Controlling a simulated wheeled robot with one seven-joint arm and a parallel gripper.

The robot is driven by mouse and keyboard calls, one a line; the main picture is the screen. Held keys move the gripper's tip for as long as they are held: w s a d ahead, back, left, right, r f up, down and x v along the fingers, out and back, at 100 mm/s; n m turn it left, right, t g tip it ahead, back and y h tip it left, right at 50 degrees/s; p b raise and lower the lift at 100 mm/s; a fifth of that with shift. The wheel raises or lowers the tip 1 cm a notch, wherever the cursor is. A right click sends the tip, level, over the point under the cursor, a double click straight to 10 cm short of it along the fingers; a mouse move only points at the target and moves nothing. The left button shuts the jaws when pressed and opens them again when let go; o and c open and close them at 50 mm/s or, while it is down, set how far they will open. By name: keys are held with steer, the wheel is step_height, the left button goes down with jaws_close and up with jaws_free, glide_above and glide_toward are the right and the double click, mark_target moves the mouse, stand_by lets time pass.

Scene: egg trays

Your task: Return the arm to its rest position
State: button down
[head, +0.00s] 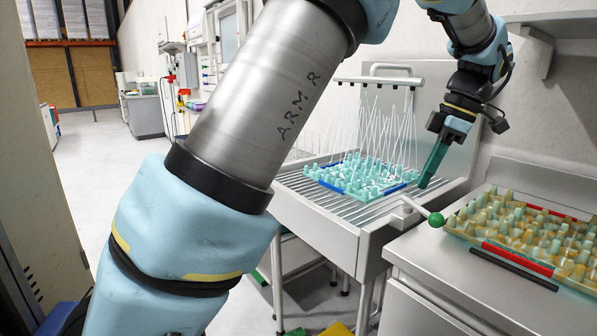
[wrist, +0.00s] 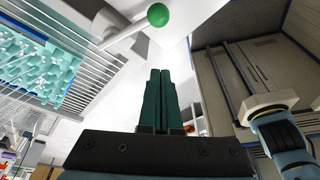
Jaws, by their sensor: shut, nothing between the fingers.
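My gripper (head: 424,183) is at the right of the head view, with its long dark green fingers pointing down and slightly left. It hangs near the right side of the slatted rack. In the wrist view my gripper (wrist: 160,74) shows its two fingers side by side and closed together, with nothing between them. My arm reaches across the head view from the lower left and over the top.
A teal tray with a blue edge (head: 394,188) sits on the slatted rack (head: 345,208) below thin white rods. A green knob (head: 436,219) on a lever stands near the gripper. A tray with red strips (head: 517,259) fills the right counter. Open floor (head: 100,160) lies left.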

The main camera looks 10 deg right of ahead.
steer(key=w+a+f+m+g+h, duration=0.1)
steer(key=w+a+f+m, duration=0.25)
steer(key=a, duration=0.65)
steer(key=w+a+f+m+h, duration=0.1)
steer(key=w+a+f+m, duration=0.25)
steer(key=a, duration=0.55)
steer(key=s+a+f+m, duration=0.2)
steer(key=a, duration=0.4)
steer(key=s+a+f+m+t+h, duration=0.1)
steer(key=s+a+m, duration=0.2)
steer(key=a, duration=0.4)
steer(key=s+a+f+m+p, duration=0.1)
steer(key=s+a+f+m, duration=0.1)
steer(key=a, duration=0.5)
steer(key=shift+s+a+f+m, duration=0.15)
steer(key=shift+f+m, duration=0.15)
